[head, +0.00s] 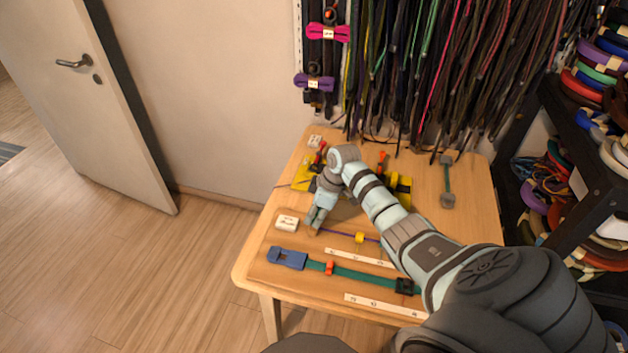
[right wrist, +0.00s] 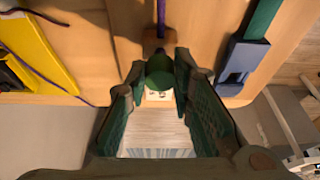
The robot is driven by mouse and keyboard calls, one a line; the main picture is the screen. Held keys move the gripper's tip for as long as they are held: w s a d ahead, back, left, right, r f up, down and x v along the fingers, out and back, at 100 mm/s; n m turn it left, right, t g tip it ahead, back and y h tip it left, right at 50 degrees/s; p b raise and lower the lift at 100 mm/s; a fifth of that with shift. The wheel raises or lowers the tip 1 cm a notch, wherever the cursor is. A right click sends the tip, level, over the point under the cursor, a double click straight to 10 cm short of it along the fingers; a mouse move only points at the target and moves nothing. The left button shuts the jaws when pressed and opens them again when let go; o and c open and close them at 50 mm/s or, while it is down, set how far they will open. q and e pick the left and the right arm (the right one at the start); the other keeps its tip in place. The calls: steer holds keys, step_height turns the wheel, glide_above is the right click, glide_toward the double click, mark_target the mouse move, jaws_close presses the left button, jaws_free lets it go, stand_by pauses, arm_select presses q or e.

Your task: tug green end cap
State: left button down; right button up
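In the right wrist view the green end cap (right wrist: 160,76) sits between my right gripper's fingertips, with a pad against each side. It lies in line with the purple cord (right wrist: 162,14), which runs away over the table; a brownish piece (right wrist: 153,42) is between them. In the head view my right gripper (head: 316,219) is low over the table's left part, at the left end of the purple cord (head: 336,232). The cap is hidden there. A yellow piece (head: 360,238) is on the cord. My left gripper is not in view.
A white card (head: 287,222) lies beside the gripper. A blue clip (head: 287,258) on a green strap (head: 358,274) and white rulers (head: 384,305) lie in front. A yellow fixture (head: 303,178) is behind. The table's left edge is close.

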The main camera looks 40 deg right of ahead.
stand_by(0.8)
steer(key=o, duration=0.9)
steer(key=shift+f, duration=0.15)
steer(key=shift+o, duration=0.7)
steer(key=shift+o, duration=1)
steer(key=p+v, duration=0.6)
steer(key=p, duration=0.1)
steer(key=shift+p, duration=0.35)
